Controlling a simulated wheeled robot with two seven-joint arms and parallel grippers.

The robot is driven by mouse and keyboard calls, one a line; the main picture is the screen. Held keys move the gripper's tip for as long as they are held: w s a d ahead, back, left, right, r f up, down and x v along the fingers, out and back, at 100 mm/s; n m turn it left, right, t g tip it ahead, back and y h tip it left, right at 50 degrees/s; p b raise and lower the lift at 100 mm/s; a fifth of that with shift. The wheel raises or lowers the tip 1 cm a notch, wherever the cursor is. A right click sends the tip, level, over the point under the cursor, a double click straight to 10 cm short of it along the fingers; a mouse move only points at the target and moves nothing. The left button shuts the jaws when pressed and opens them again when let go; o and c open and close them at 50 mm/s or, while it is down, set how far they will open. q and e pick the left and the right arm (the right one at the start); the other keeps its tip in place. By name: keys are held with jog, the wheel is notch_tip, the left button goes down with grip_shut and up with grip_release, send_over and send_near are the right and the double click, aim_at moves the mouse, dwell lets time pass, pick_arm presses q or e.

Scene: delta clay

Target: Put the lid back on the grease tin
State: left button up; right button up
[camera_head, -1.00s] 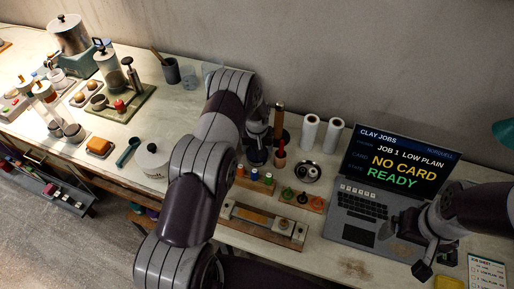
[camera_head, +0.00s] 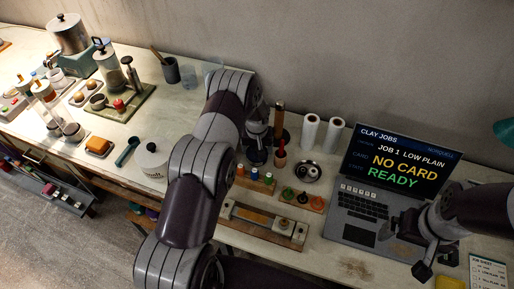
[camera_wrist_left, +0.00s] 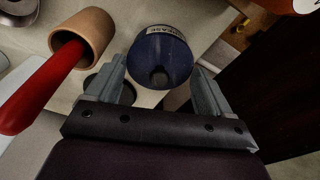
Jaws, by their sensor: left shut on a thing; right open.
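The grease tin (camera_wrist_left: 160,50) is dark blue and round with a pale label reading GREASE, seen in the left wrist view. My left gripper (camera_wrist_left: 160,82) has its fingers on either side of it and is shut on it. In the head view the tin (camera_head: 257,157) shows only partly, low under my left gripper (camera_head: 258,140). A dark flat disc (camera_wrist_left: 124,91), which may be the lid, lies beside the tin, partly hidden by a finger. My right gripper (camera_head: 430,258) is open and empty over the laptop's right front corner.
A terracotta cup (camera_wrist_left: 93,32) with a red handle (camera_wrist_left: 35,92) stands close beside the tin. A white lidded pot (camera_head: 152,160) stands left of my arm.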

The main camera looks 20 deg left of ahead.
dwell(0.4)
pick_arm(q)
jog(key=o, duration=0.9)
jog(key=shift+r+p, duration=2.05)
jog(key=shift+r, duration=1.5)
grip_shut()
